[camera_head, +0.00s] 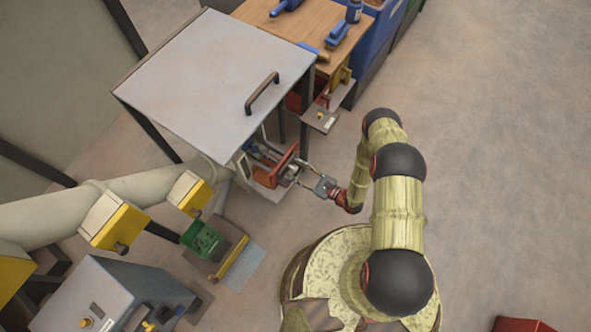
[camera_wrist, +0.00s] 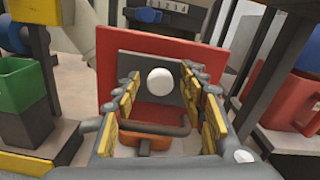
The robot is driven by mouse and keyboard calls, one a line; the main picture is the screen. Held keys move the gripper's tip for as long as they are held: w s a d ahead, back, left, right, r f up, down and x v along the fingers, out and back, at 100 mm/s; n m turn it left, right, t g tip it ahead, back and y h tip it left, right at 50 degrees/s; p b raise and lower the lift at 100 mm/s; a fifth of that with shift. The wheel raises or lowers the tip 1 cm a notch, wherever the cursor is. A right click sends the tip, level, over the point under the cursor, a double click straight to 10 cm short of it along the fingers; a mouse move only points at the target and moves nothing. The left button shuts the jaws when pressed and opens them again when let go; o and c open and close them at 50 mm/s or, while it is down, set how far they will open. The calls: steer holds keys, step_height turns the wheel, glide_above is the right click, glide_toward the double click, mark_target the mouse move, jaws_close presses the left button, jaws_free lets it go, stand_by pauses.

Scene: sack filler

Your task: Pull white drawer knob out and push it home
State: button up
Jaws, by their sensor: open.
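The white knob (camera_wrist: 160,81) is round and sits on a dark grey plate (camera_wrist: 131,67) on a red drawer front (camera_wrist: 112,45) in the wrist view. My gripper (camera_wrist: 158,92) is open, with its yellow-padded fingers to the left and right of the knob. I cannot tell whether either finger touches it. In the head view the red drawer front (camera_head: 266,178) is under the grey-topped cabinet, and my gripper (camera_head: 291,170) is at its right side. The knob is hidden there by the gripper. How far the drawer stands out is not clear.
The grey cabinet top (camera_head: 215,80) with a dark handle (camera_head: 262,93) overhangs the drawer area. A green bin (camera_head: 203,240) stands lower left. A red bin (camera_wrist: 298,98) is at right in the wrist view.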

steer(key=shift+w+a, duration=0.1)
steer(key=shift+w, duration=0.05)
steer(key=shift+c, duration=0.6)
jaws_close()
stand_by(0.4)
